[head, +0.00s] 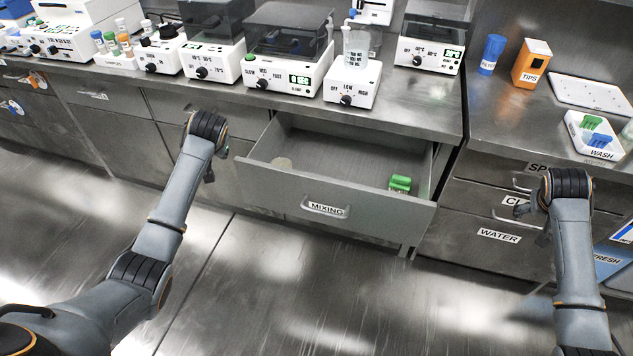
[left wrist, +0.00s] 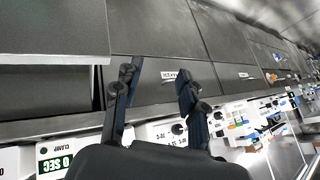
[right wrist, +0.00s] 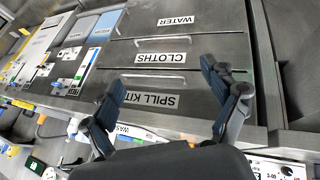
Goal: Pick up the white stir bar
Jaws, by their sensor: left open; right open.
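I cannot make out a white stir bar in any view. The drawer labelled MIXING (head: 270,180) stands open in the head view. My right gripper (right wrist: 160,82) is open and empty, in front of the closed drawers at the right. Both grippers are mostly hidden behind my wrists in the head view.
A hot plate stirrer (head: 349,88) carrying a clear beaker (head: 356,45) stands on the counter above the drawer, among several other instruments. A WASH tray (head: 600,148), an orange TIPS box (head: 532,62) and a blue bottle (head: 491,54) stand at the right. The floor before the drawer is clear.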

